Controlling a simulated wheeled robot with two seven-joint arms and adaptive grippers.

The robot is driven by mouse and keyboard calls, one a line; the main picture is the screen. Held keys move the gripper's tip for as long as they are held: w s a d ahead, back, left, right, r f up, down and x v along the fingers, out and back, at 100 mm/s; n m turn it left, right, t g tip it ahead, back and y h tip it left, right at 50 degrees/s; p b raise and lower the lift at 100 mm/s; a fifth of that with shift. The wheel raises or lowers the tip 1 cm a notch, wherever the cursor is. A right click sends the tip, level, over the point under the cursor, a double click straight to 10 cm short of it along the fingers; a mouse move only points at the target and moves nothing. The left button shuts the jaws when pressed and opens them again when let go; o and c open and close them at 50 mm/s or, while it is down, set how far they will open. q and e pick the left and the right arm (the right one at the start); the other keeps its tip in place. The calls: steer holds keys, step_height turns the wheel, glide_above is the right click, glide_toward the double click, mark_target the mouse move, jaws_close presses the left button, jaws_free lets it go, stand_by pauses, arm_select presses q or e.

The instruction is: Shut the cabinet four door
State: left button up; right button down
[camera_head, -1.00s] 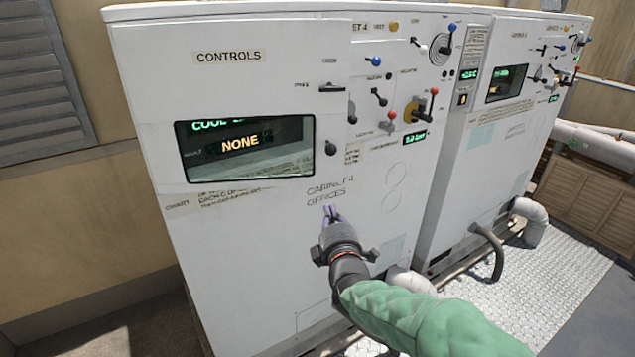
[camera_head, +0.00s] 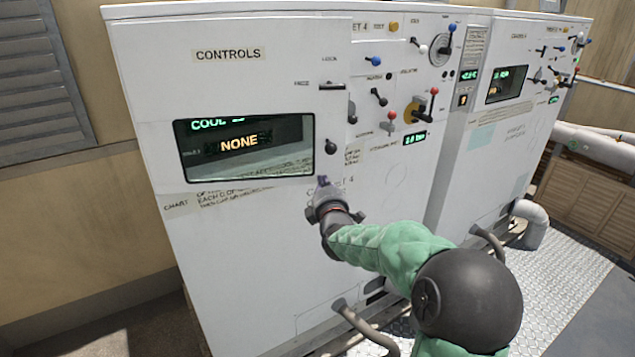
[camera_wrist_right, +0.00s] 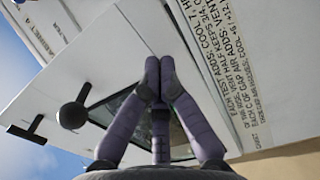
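Cabinet four (camera_head: 240,260) is the tall white cabinet at the left in the head view. Its controls door (camera_head: 285,85) is a white panel at the upper left with a dark window (camera_head: 245,148) showing "NONE". A black knob (camera_head: 331,147) and a small latch (camera_head: 331,86) sit near its right edge. That edge overlaps the heading beside it, so the door looks slightly ajar; the exact gap is unclear. My right gripper (camera_head: 323,183) is just below the door's lower right corner. In the wrist view its purple fingers (camera_wrist_right: 158,75) are together and empty, before the door (camera_wrist_right: 90,75). My left gripper is out of view.
Switches and levers (camera_head: 412,112) stick out right of the door. A second white cabinet (camera_head: 500,130) stands further right. Grey pipes (camera_head: 365,328) rise near the cabinet's foot. Metal tread flooring (camera_head: 560,270) lies at the right.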

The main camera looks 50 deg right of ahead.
mark_target(319, 171)
steer(key=shift+w+d, duration=0.3)
steer(key=shift+n+t+y, duration=0.6)
steer(key=shift+y, duration=0.2)
steer(key=b+x, duration=0.4)
steer(key=x, duration=0.2)
steer(key=shift+s+d+f+b, duration=0.1)
steer(key=shift+d+f+b, duration=0.05)
steer(key=shift+d+b, duration=0.15)
steer(key=p+x, duration=0.2)
steer(key=x, duration=1)
steer(key=shift+w+a+r, duration=0.25)
steer(key=shift+a+r, duration=0.15)
steer(key=shift+r, duration=0.1)
steer(key=shift+r, duration=0.1)
